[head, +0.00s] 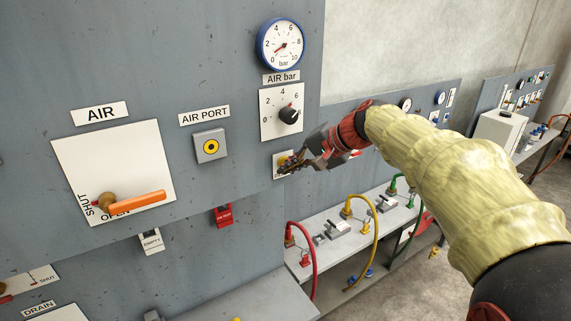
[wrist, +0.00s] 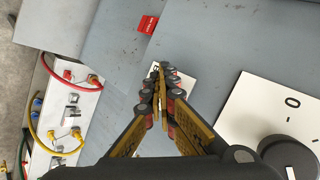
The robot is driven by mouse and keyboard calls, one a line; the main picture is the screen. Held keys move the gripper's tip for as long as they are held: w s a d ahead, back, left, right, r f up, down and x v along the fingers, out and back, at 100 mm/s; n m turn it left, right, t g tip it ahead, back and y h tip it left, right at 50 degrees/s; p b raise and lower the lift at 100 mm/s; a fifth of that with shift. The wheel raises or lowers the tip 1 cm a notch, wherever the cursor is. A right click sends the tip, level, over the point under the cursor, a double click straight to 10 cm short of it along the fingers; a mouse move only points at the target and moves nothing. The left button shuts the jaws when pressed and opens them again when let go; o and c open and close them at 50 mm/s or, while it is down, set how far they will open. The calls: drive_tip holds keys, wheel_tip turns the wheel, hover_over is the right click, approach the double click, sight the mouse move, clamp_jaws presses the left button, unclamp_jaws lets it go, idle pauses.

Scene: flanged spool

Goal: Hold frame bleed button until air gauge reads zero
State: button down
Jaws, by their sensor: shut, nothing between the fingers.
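The air gauge (head: 281,44), a round dial with a blue rim marked bar, is at the top of the grey panel. Its needle points to the lower left, between 0 and 2; the exact reading is too small to tell. A small white plate (head: 278,170) is below the knob, mostly behind my gripper (head: 287,166); any button on it is hidden. My gripper is shut and empty, its fingertips at this plate. In the wrist view, the shut fingertips (wrist: 163,72) overlap the plate (wrist: 184,72); I cannot tell whether they touch it.
A black knob (head: 289,115) on a scale plate is just above my gripper. Left are the yellow-ringed air port (head: 210,147) and an orange AIR lever (head: 135,201) extending right. Red (head: 222,215) and EMPTY (head: 151,242) tags hang below. A bench with hoses (head: 340,233) stands right.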

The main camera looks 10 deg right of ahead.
drive_tip(key=shift+s, duration=0.1)
idle(0.7)
drive_tip(key=shift+s+d+b, duration=0.25)
drive_tip(key=shift+s+b, duration=0.3)
drive_tip(key=shift+s, duration=0.25)
drive_tip(key=s, duration=0.1)
drive_tip(key=s+d+b, duration=0.1)
drive_tip(key=s, duration=0.1)
drive_tip(key=s+b, duration=0.1)
drive_tip(key=shift+s+d, duration=0.3)
drive_tip(key=shift+s, duration=0.1)
